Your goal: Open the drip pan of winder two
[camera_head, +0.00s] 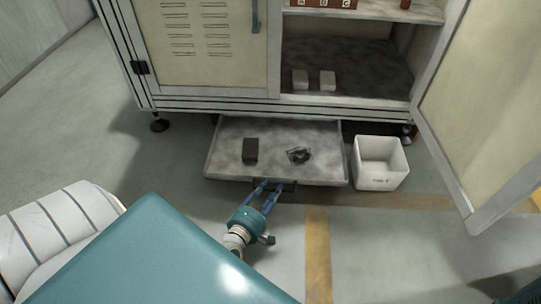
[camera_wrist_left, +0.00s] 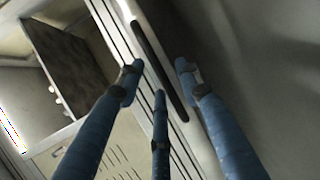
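The drip pan (camera_head: 226,162) is a shallow grey metal tray, pulled out from under the cabinet. A dark block (camera_head: 250,150) and a small crumpled dark piece (camera_head: 299,155) lie in it. Its dark bar handle (camera_head: 289,186) is on the front edge; the handle also shows in the left wrist view (camera_wrist_left: 158,62). My left gripper (camera_head: 268,186) is at the handle. In the left wrist view its blue fingers (camera_wrist_left: 160,82) are spread, with the handle between them and gaps visible. Contact with the handle cannot be told. My right gripper is not in view.
A white bin (camera_head: 381,163) stands close to the pan's right side. The floor in front is clear, with a yellow line (camera_head: 318,250).

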